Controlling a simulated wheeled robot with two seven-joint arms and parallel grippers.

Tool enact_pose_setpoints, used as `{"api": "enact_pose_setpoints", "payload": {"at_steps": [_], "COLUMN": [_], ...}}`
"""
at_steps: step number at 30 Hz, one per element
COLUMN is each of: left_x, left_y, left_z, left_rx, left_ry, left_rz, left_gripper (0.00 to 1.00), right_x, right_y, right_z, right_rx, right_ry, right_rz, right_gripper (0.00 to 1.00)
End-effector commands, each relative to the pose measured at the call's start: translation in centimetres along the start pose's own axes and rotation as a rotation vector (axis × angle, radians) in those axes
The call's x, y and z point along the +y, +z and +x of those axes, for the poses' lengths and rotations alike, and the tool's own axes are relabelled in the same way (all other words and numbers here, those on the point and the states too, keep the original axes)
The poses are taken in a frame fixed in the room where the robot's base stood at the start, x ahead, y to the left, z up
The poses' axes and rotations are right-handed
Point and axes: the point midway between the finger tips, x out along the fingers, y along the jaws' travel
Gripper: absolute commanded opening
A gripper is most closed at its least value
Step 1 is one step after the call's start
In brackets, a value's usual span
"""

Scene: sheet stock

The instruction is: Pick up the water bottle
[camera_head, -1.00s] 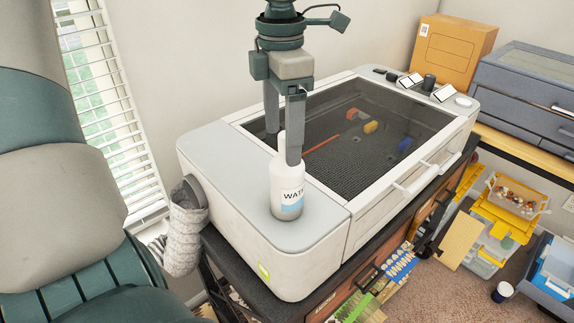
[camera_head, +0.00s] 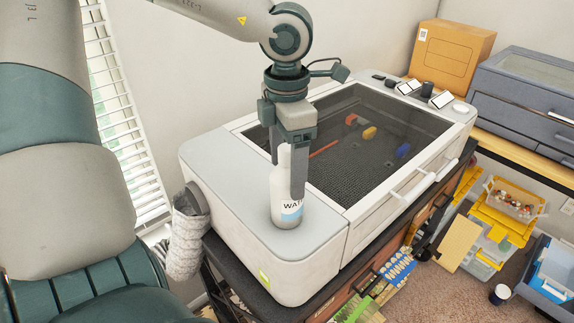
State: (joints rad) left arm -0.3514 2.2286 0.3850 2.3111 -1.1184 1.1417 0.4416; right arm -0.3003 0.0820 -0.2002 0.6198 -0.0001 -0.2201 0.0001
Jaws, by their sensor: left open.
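The water bottle (camera_head: 283,212) is white with a blue band and a partly covered "WAT" label. It stands upright on the pale left top of the large white machine (camera_head: 215,165). My left gripper (camera_head: 285,178) points down over the bottle and is open. One finger is in front of the bottle's right side and the other is at its left, partly hidden behind the neck. I cannot tell whether either finger touches the bottle. My right gripper is not in view.
The machine's dark window (camera_head: 365,140) lies right of the bottle, with small coloured blocks under it. A grey hose (camera_head: 185,235) leaves the machine's left side. An orange-brown box (camera_head: 452,55) and grey cabinet (camera_head: 525,95) stand at the back right. Yellow bins (camera_head: 500,215) sit lower right.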

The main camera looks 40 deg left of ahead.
Motion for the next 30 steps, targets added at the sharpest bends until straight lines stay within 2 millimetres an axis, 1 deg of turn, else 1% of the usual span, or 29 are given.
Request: {"api": "enact_pose_setpoints", "payload": {"at_steps": [1, 5, 18, 20, 21, 23, 24, 26, 27, 30], "left_x": [-0.05, -0.06, -0.03, -0.03, -0.03, -0.03, -0.03, -0.03, -0.03, -0.03], "left_y": [-0.04, -0.02, -0.01, 0.0, 0.0, 0.0, 0.0, 0.0, 0.0, 0.02], "left_z": [0.29, 0.76, 0.77, 0.77, 0.77, 0.77, 0.76, 0.76, 0.76, 0.71], "left_rx": [0.001, -0.001, -0.002, -0.002, -0.002, -0.002, -0.002, -0.002, -0.002, -0.003], "left_ry": [-0.001, -0.001, -0.001, 0.0, -0.001, 0.0, 0.0, 0.0, -0.001, 0.0], "left_rz": [0.001, 0.001, 0.0, 0.0, 0.0, 0.0, 0.0, 0.0, 0.0, 0.001], "left_gripper": [0.72, 0.72, 0.72, 0.58, 0.48, 0.34, 0.24, 0.1, 0.01, 0.0], "right_x": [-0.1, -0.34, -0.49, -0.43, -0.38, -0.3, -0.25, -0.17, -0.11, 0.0], "right_y": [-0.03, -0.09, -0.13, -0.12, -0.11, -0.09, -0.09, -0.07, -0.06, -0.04], "right_z": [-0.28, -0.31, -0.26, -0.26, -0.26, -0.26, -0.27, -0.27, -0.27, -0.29], "right_rx": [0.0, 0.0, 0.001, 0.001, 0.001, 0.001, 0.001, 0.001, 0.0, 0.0], "right_ry": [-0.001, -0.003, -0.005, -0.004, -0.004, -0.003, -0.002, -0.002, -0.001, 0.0], "right_rz": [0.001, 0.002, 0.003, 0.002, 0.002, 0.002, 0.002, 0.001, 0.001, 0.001], "right_gripper": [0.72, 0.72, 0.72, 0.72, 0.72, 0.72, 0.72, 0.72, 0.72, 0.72]}}
